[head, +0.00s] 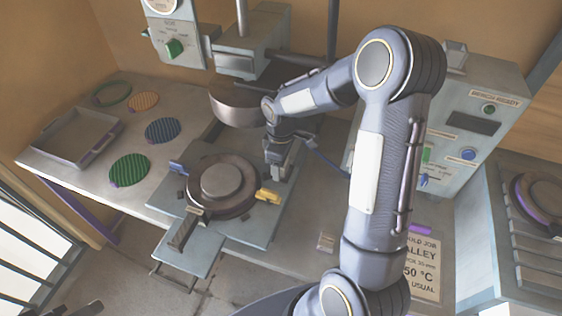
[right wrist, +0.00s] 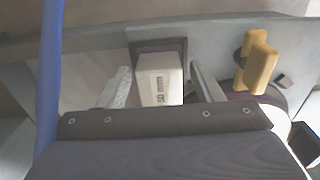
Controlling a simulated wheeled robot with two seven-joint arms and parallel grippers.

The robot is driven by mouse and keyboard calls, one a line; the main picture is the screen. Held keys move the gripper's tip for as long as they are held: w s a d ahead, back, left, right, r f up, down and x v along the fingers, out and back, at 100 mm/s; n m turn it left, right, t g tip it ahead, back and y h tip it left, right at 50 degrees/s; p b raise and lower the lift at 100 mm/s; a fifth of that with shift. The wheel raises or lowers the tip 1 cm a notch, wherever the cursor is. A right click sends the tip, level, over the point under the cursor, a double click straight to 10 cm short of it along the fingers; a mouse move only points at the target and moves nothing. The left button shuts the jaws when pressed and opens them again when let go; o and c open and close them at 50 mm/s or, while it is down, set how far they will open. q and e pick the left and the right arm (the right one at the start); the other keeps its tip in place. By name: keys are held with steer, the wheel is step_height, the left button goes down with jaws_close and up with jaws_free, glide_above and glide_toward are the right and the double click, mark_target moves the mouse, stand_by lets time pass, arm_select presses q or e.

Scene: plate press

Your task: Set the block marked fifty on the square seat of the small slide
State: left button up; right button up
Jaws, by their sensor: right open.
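The pale block marked 50 mm (right wrist: 160,82) stands between the fingers of my right gripper (right wrist: 160,70) in the right wrist view. The fingers are open, with a narrow gap on each side of the block. A dark square frame (right wrist: 158,45), which looks like the square seat, shows around the block's far end. The block appears to stand within it, but its underside is hidden. My left gripper is not in view.
A yellow clamp (head: 267,196) is close to my right gripper; it also shows in the right wrist view (right wrist: 257,62). The press head (head: 235,105) stands behind. Coloured discs and a tray (head: 75,140) lie left.

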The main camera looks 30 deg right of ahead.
step_height(320, 180, up, 12)
steer(key=s+a+r+m+t+y, duration=0.1)
steer(key=s+a+m+t, duration=0.1)
steer(key=s, duration=0.5)
steer(key=s+a+r+m+t+y, duration=0.1)
steer(key=s+a+m, duration=0.2)
steer(key=s, duration=0.4)
steer(key=s+a+r+m+t+y, duration=0.1)
steer(key=s+m, duration=0.3)
steer(key=s, duration=0.4)
steer(key=shift+a+m+t+y, duration=0.4)
steer(key=shift+a+t, duration=0.25)
steer(key=shift+t, duration=0.15)
steer(key=shift+s, duration=0.1)
steer(key=shift+c, duration=0.2)
